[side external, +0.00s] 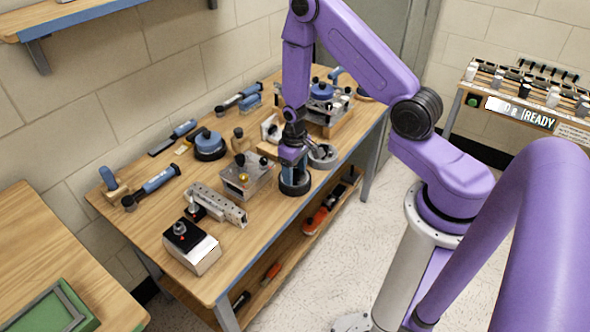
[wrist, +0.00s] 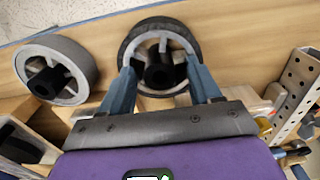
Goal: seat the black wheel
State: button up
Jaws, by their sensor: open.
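The black wheel (wrist: 137,35) has a black tyre, a light grey spoked centre and a black hub. In the side view the black wheel (side external: 295,188) lies near the bench's front edge, below my gripper (side external: 293,163). In the wrist view my gripper (wrist: 160,73) is open, with one blue finger on each side of the hub, over the wheel's face. I cannot tell whether the fingers touch the wheel. A grey-tyred wheel (wrist: 80,60) lies to the left in the wrist view; it also shows just right of my gripper in the side view (side external: 323,156).
A metal block with knobs (side external: 247,178) and a perforated metal rail (side external: 218,205) stand left of the wheel. A blue round-topped item (side external: 210,145) and several tools lie further back. A grey box with a knob (side external: 191,246) stands at the near end. Bare bench (side external: 262,222) shows in front.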

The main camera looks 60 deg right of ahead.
jog(key=shift+f, duration=0.25)
jog(key=shift+c, duration=0.3)
jog(key=c, duration=0.5)
jog(key=shift+w+r, duration=0.1)
jog(key=shift+r, duration=0.15)
jog(key=shift+c, duration=0.5)
jog(key=shift+r, duration=0.25)
jog(key=c, duration=0.5)
jog(key=shift+r, duration=2.55)
jog(key=shift+r, duration=0.1)
